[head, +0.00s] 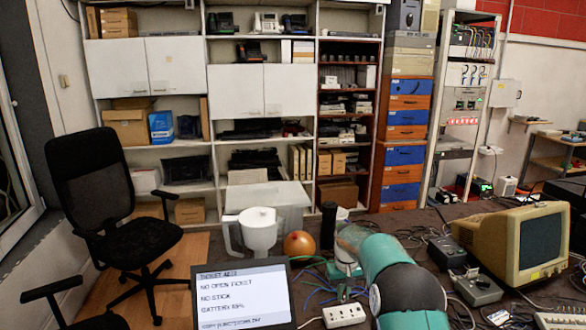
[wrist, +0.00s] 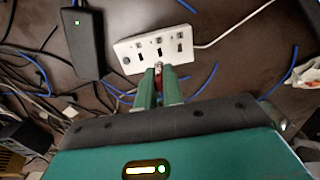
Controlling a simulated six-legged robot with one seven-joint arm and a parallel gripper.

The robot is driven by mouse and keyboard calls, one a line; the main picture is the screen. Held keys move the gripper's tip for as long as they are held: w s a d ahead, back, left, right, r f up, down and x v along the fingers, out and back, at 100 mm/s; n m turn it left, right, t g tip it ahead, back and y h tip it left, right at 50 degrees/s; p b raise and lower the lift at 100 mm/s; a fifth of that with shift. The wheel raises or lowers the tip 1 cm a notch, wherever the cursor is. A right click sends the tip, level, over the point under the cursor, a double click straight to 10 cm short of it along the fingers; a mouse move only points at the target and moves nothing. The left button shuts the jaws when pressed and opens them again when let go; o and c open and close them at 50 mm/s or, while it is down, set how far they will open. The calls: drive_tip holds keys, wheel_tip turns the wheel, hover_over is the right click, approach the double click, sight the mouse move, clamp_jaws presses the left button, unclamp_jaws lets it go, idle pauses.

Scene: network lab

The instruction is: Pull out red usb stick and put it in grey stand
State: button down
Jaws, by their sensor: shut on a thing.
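The red usb stick (wrist: 158,66) shows as a small red patch between my green fingertips in the wrist view. My gripper (wrist: 159,73) is shut on it at the near edge of a white socket block (wrist: 126,47). I cannot tell whether the stick is seated in the block or clear of it. In the head view the white block (head: 344,315) lies at the bottom centre, and my gripper (head: 344,291) points down just above it. The stick is too small to make out there. I cannot pick out the grey stand in either view.
A black adapter (wrist: 83,43) with a green light lies left of the block, amid loose blue cables. In the head view a text screen (head: 243,296) stands left of the block. A white jug (head: 259,230), an orange ball (head: 299,244) and a beige monitor (head: 515,245) stand around.

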drive_tip(key=shift+r, duration=0.3)
drive_tip(key=shift+r, duration=1.95)
drive_tip(key=shift+s, duration=0.1)
